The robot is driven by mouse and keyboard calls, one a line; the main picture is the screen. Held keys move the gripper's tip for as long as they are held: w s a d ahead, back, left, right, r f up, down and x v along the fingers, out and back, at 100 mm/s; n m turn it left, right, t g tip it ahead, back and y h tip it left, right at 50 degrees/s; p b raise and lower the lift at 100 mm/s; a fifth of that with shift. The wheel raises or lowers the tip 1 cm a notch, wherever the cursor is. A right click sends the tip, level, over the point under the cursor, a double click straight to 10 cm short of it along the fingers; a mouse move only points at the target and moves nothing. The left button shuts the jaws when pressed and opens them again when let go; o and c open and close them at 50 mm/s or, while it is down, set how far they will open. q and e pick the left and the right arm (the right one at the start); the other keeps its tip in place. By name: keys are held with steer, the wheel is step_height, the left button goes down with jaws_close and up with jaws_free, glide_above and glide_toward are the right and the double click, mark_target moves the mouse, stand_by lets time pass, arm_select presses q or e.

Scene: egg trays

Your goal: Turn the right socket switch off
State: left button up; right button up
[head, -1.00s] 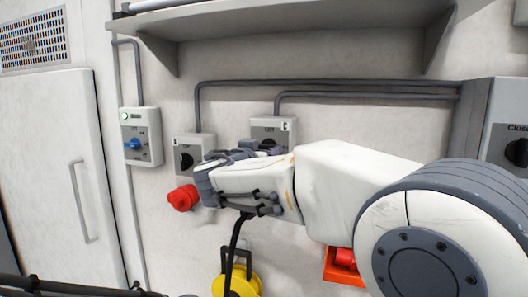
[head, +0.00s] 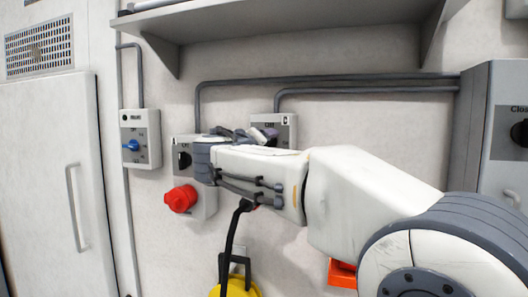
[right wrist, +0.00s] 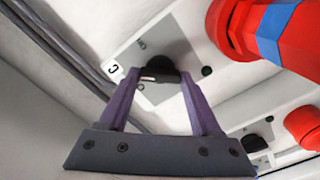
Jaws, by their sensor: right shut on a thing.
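The right socket switch is a grey wall box (head: 285,122) in the head view, partly covered by my right arm. In the right wrist view its black knob (right wrist: 158,68) sits on a grey plate, between the two purple fingers of my right gripper (right wrist: 159,76). The fingers are shut on the knob from both sides. A red plug with a blue band (right wrist: 265,30) is beside the knob in that view. In the head view the right gripper (head: 262,133) is at this box, with the knob largely hidden. My left gripper is not in view.
A second socket box (head: 182,160) with a black knob and red socket (head: 181,198) is just left. A box with a blue knob (head: 131,145) is further left. A shelf (head: 290,28) is above; a black cable (head: 232,235) hangs below.

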steer(key=n, duration=0.3)
steer(key=shift+f+n, duration=0.1)
steer(key=shift+n, duration=2.6)
steer(key=o, duration=1.4)
steer(key=b+v, duration=0.2)
steer(key=v, duration=0.8)
steer(key=shift+s+a, duration=0.1)
steer(key=shift+s, duration=0.15)
